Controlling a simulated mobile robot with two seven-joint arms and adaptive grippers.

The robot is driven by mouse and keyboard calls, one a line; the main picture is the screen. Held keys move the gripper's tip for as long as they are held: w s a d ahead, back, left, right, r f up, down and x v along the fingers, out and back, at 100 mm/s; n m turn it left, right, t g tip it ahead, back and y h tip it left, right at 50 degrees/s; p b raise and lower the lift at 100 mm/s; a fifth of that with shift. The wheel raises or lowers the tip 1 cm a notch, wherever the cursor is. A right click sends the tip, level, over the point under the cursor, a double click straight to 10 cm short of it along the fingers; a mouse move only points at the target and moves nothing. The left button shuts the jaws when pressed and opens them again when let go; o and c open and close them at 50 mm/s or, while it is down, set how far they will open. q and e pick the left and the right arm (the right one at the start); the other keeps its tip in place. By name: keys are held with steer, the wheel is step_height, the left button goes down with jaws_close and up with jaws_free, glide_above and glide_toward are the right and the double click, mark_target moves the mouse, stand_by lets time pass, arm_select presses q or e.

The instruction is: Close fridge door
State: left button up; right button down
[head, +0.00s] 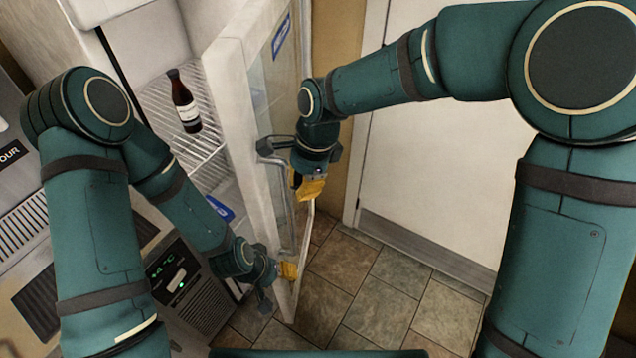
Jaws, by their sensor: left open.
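The fridge door (235,110) is white with a glass panel and stands swung open from the fridge. My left gripper (283,273) is open at the lower part of the door, close to its free edge; whether it touches is not clear. My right gripper (306,184) is higher, on the glass side beside a grey upright bar that looks like the door handle. Its yellow fingertips point down. I cannot tell if they grip anything.
Inside the fridge, a dark bottle (185,103) stands on a wire shelf (160,100), with a blue-labelled item (220,208) lower down. A control panel (180,275) is below left. A white wall door (420,150) is at right. The tiled floor (390,290) is clear.

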arm_select(q)
step_height(320, 180, up, 7)
steer(key=p, duration=0.6)
steer(key=shift+d, duration=0.2)
arm_select(e)
steer(key=w+a+m, duration=0.2)
steer(key=a, duration=0.9)
steer(key=w+a+m+t, duration=0.1)
steer(key=w+a+m, duration=0.1)
steer(key=a, duration=0.9)
steer(key=shift+w+a+r+m, duration=0.15)
steer(key=shift+w+r+m, duration=0.1)
steer(key=shift+m, duration=0.15)
